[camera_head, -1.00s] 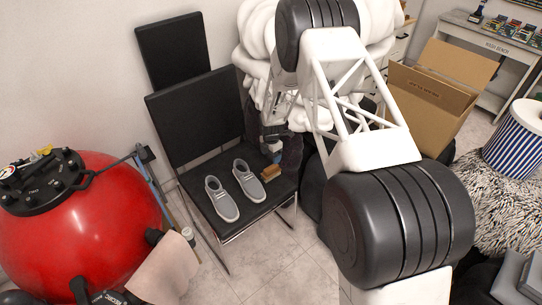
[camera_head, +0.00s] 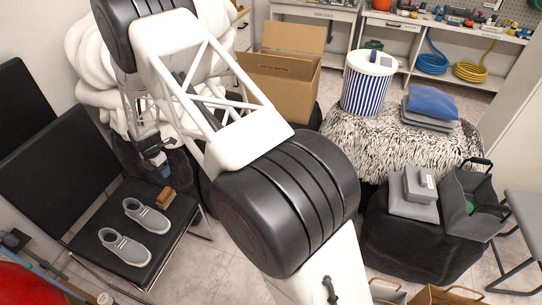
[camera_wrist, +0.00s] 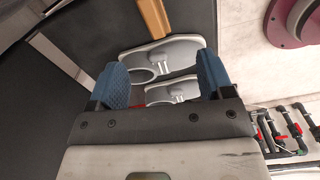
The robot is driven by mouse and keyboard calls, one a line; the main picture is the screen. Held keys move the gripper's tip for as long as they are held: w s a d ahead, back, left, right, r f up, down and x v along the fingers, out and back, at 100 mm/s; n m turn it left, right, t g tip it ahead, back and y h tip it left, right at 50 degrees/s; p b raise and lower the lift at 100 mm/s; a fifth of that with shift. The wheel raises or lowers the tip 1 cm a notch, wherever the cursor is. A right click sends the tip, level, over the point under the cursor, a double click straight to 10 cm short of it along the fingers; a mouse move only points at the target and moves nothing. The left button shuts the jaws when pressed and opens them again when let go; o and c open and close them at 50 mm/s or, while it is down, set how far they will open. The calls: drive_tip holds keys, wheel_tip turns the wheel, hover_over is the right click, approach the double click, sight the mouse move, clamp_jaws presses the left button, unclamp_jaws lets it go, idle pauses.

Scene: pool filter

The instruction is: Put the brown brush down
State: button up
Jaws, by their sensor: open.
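The brown brush (camera_head: 166,198) lies on the black chair's seat (camera_head: 165,245), beside a pair of grey shoes (camera_head: 147,216). Part of the brush also shows at the top of the wrist view (camera_wrist: 153,18), beyond the shoes (camera_wrist: 160,58). My gripper (camera_head: 158,166) is above the back of the seat, near the brush but apart from it. In the wrist view, its two blue fingertips (camera_wrist: 162,78) are spread wide with nothing between them in its grip.
A red round tank (camera_head: 25,285) stands at the lower left. An open cardboard box (camera_head: 280,85) and a striped drum (camera_head: 368,85) stand behind my arm. A furry surface (camera_head: 385,140) and a black-covered stand (camera_head: 410,240) are at right. Tiled floor shows between.

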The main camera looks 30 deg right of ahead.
drive_tip(key=s+d+r+m, duration=0.3)
drive_tip(key=s+d+r, duration=0.1)
drive_tip(key=r, duration=0.7)
drive_tip(key=s+d+r+m, duration=0.3)
drive_tip(key=d+r, duration=0.2)
drive_tip(key=r, duration=0.5)
drive_tip(key=s+d+r+m+t, duration=0.1)
drive_tip(key=s+d+r+m, duration=0.25)
drive_tip(key=s+r, duration=0.4)
drive_tip(key=s+d+r+m, duration=0.35)
drive_tip(key=s+r, duration=0.25)
drive_tip(key=r, duration=0.2)
drive_tip(key=s+d+r+m, duration=0.2)
drive_tip(key=s+d+m, duration=0.1)
drive_tip(key=s, duration=0.8)
drive_tip(key=s+d+r+m+t, duration=0.1)
drive_tip(key=s+d+r+m, duration=0.2)
drive_tip(key=s, duration=0.8)
drive_tip(key=s+d+r+m, duration=0.3)
drive_tip(key=s+m, duration=0.3)
drive_tip(key=s, duration=0.5)
drive_tip(key=shift+d+r+t, duration=0.15)
drive_tip(key=shift+d+t, duration=0.15)
drive_tip(key=shift+d, duration=0.05)
